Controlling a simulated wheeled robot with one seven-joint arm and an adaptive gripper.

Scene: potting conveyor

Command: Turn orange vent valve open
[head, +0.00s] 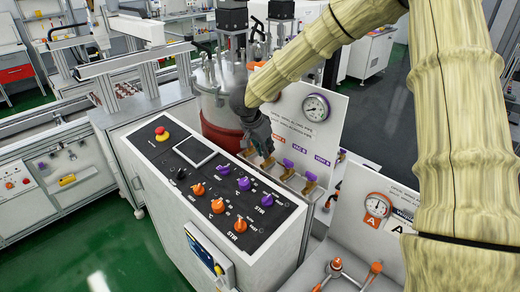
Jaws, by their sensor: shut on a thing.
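My gripper (266,150) reaches down from the upper right to the left end of a row of small brass valves, behind the black control panel. It is shut on the leftmost one, the orange vent valve (268,163), under an orange label. Its brass body shows just below my fingertips. The handle is hidden by my fingers, so I cannot tell how far it is turned. Two purple-handled valves (288,163) (310,176) stand to the right, apart from my gripper.
The control panel (200,190) has orange and purple knobs and a red stop button. A pressure gauge (316,107) is on the white board behind the valves. A steel tank (215,100) with a red base stands left of my gripper. A second gauge panel (377,206) is at the lower right.

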